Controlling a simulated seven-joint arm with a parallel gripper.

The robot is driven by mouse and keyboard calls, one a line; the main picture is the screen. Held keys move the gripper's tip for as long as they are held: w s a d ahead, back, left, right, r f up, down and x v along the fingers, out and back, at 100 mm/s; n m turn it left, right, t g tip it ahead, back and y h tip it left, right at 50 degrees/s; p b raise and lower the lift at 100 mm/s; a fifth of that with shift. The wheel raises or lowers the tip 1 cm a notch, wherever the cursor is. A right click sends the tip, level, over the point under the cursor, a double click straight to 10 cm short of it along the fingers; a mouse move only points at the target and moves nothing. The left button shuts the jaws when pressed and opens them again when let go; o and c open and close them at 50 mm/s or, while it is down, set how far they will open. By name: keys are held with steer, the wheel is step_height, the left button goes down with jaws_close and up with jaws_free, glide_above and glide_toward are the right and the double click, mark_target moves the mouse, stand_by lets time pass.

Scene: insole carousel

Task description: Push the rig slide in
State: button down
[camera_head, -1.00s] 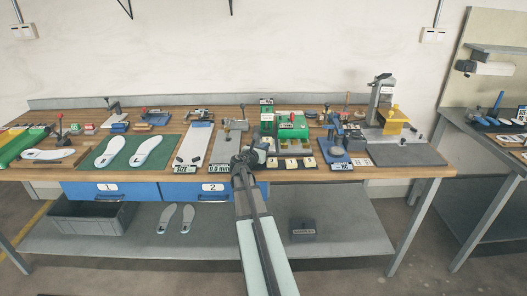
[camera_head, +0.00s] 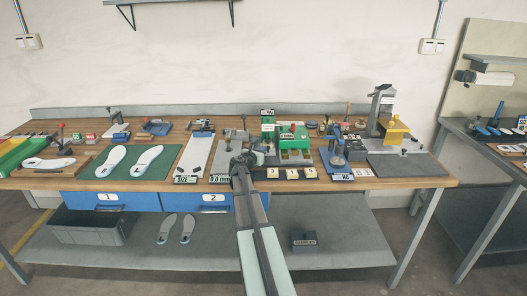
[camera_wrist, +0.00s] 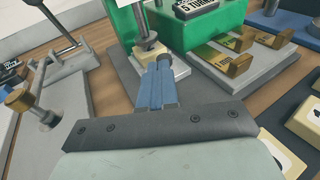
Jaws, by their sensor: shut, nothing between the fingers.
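The green rig (camera_head: 267,128) stands on the bench right of centre, with a "5 TURNS" green block (camera_wrist: 205,22) beside its column. In the wrist view, a metal spindle (camera_wrist: 146,25) on the rig reaches down toward a small cream block (camera_wrist: 150,53) on a grey base. I cannot tell for certain which part is the slide. My gripper (camera_head: 250,158) is in front of the rig. In the wrist view its blue fingers (camera_wrist: 158,72) are shut and empty, with their tips close to the cream block. I cannot tell whether they touch it.
Brass hooks (camera_wrist: 236,62) sit on a grey plate to the right of the fingers. A grey fixture with a knob (camera_wrist: 18,98) stands at the left. Numbered pale blocks (camera_head: 292,174) lie along the bench front. A blue fixture (camera_head: 338,153) stands further right.

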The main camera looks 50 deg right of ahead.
steer(key=v, duration=1.2)
steer(key=shift+s+a+f, duration=0.1)
steer(key=shift+a, duration=0.1)
